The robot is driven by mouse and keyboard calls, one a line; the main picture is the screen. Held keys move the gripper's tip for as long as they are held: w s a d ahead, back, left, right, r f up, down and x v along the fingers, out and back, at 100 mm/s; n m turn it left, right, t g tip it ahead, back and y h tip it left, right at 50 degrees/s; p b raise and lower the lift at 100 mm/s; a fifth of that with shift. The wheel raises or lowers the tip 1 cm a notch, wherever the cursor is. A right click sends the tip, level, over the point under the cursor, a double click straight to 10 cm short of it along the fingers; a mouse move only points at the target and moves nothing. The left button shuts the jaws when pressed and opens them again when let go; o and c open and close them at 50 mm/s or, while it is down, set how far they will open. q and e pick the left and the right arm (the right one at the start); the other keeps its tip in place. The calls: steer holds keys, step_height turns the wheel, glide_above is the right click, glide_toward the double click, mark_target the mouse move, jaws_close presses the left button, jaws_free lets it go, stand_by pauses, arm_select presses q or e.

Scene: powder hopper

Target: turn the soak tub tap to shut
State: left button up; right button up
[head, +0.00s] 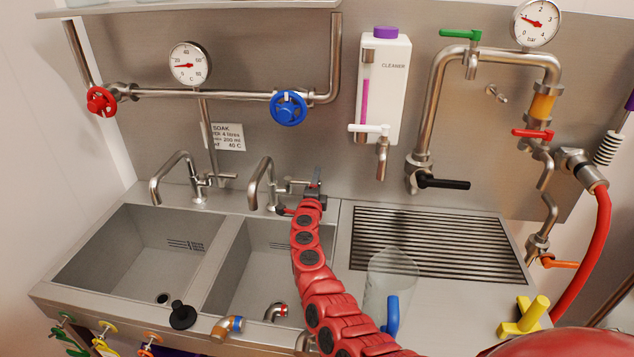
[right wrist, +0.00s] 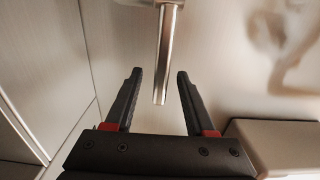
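Two taps stand behind the sink. The left tap (head: 172,168) curves over the left basin (head: 130,250), its lever pointing right. The right tap (head: 262,172) curves over the right basin (head: 262,262). The SOAK label (head: 228,137) is on the wall between them; I cannot tell which basin it names. My right gripper (head: 314,188) is at the right tap's lever, which it partly hides. In the right wrist view, my right gripper (right wrist: 155,75) is open, with a metal bar (right wrist: 163,70) between its fingers and clear of both. My left gripper is not in view.
A clear jug (head: 390,275) with a blue handle stands right of my right arm, by the drain grille (head: 440,240). A cleaner dispenser (head: 384,85) and pipes with a black lever (head: 443,183) are on the wall. A black plug (head: 182,315) sits on the front rim.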

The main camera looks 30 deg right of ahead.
steer(key=p+v, duration=0.6)
steer(key=v, duration=0.3)
steer(key=shift+d, duration=0.1)
stand_by(0.3)
